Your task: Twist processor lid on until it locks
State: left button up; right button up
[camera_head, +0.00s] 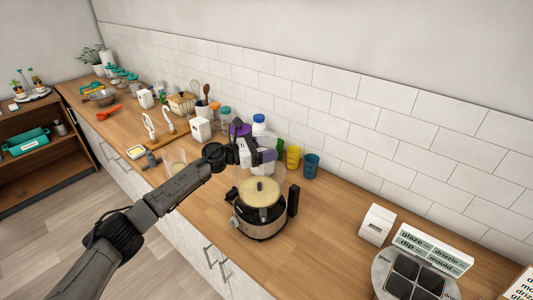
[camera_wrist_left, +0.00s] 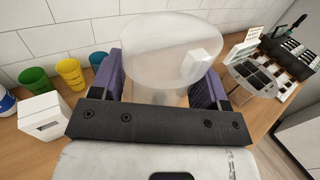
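The food processor (camera_head: 260,230) stands on the counter with a dark handle on its right. Its clear bowl holds a cream-coloured mass (camera_head: 259,192). A clear round lid (camera_wrist_left: 160,40) shows between and beyond the purple finger pads in the left wrist view. My left gripper (camera_head: 254,146) is just behind and above the bowl and appears closed on the lid, its pads (camera_wrist_left: 163,85) well apart on either side. The lid's clear outline blends with the bowl in the head view, so I cannot tell whether it is seated. My right gripper is not in view.
Green, yellow and blue cups (camera_head: 311,165) stand behind the processor near the tiled wall. A white box (camera_head: 377,224) and a round tray with dark squares (camera_head: 410,278) are to the right. Jars and utensils fill the left. Counter between processor and white box is clear.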

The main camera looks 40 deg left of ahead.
pick_arm(q)
jog(key=o, duration=0.4)
jog(key=shift+r, duration=0.1)
jog(key=shift+o, duration=0.2)
jog(key=b+v, duration=0.3)
jog(key=v, duration=1)
jog(key=shift+s+a, duration=0.15)
jog(key=shift+s, duration=0.25)
jog(key=shift+r, duration=0.1)
